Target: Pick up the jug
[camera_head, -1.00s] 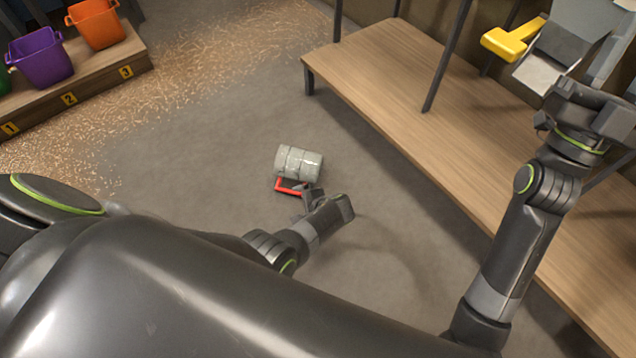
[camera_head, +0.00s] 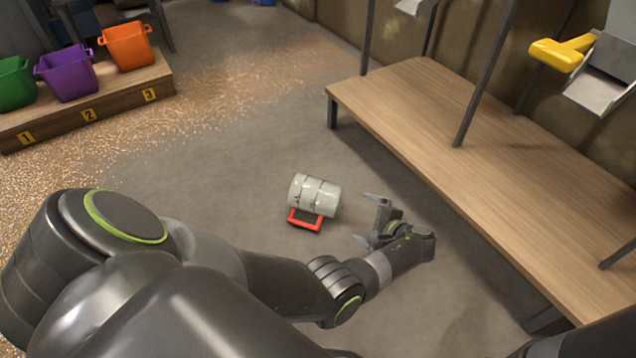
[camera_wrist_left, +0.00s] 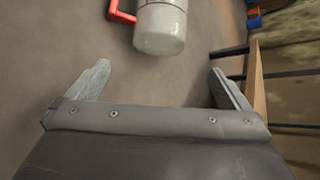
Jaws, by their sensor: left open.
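The jug (camera_head: 315,195) is a pale grey-white cylinder with a red handle (camera_head: 305,220). It lies on its side on the grey floor. My left gripper (camera_head: 362,218) is open and empty, just right of the jug and apart from it. In the left wrist view the jug (camera_wrist_left: 160,27) shows at the top, beyond the open fingers of the left gripper (camera_wrist_left: 158,82), with part of its red handle at its left. The top of the jug is cut off there. My right gripper is not in view.
A wooden bench (camera_head: 470,150) with dark posts stands to the right, close to my left gripper. A yellow handle (camera_head: 562,52) is above it. Green (camera_head: 14,84), purple (camera_head: 66,76) and orange (camera_head: 127,46) buckets stand on a numbered step at the upper left. Floor around the jug is clear.

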